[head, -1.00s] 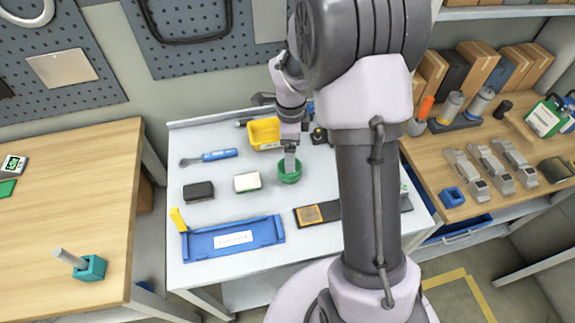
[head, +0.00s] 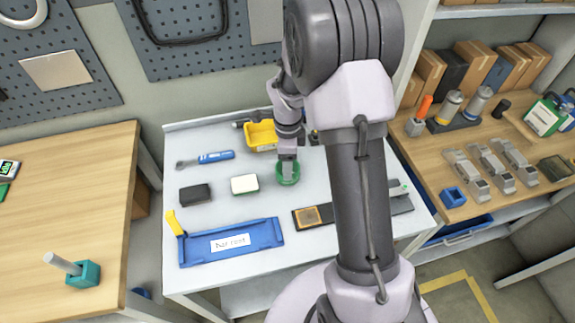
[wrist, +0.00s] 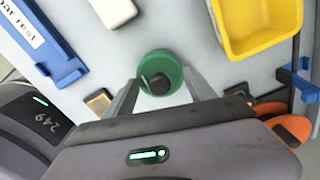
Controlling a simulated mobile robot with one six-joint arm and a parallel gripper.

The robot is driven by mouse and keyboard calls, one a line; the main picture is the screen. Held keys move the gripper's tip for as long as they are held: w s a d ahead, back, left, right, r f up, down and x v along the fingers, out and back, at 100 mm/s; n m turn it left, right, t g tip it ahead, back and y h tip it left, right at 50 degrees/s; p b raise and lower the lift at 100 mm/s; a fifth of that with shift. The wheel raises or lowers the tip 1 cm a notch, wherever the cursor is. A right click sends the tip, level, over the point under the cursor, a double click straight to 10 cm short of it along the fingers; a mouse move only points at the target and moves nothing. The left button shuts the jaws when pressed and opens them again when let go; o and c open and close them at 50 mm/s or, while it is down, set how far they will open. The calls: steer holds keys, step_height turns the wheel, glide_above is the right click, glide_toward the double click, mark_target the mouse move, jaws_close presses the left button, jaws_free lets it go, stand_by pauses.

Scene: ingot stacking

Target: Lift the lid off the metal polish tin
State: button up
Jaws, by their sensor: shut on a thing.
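The green round tin (head: 288,178) stands on the grey-white bench, and it also shows from above in the wrist view (wrist: 172,58). My gripper (head: 288,170) points down at the tin. In the wrist view my gripper (wrist: 161,80) has one finger on each side of the green rim, closed on it. I cannot tell whether the fingers bear on a lid or on the tin's body; no gap between lid and tin shows.
A yellow bin (head: 261,136) stands just behind the tin. A white-topped block (head: 244,184) and a dark block (head: 196,194) lie to the left. A blue bar rest (head: 231,242) and a dark strip with an orange-brown square (head: 310,216) lie in front.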

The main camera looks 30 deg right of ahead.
steer(key=shift+r, duration=0.1)
steer(key=shift+r, duration=0.3)
steer(key=r, duration=0.1)
steer(key=r+p, duration=0.1)
steer(key=r, duration=0.1)
steer(key=shift+s, duration=0.3)
steer(key=s+d+r+p, duration=0.1)
steer(key=s+d, duration=0.2)
steer(key=s, duration=1.2)
steer(key=w+d+f+b, duration=0.1)
steer(key=w+d+b, duration=0.1)
steer(key=w+d, duration=0.2)
steer(key=w+d+b, duration=0.2)
steer(key=w+d, duration=0.3)
steer(key=w, duration=0.5)
steer(key=shift+w+f, duration=0.15)
steer(key=shift+f, duration=0.25)
steer(key=shift+f+b, duration=0.1)
steer(key=shift+b, duration=0.25)
step_height(320, 180, down, 6)
steer(key=b, duration=0.4)
steer(key=shift+f+b, duration=0.45)
steer(key=shift+b, duration=0.4)
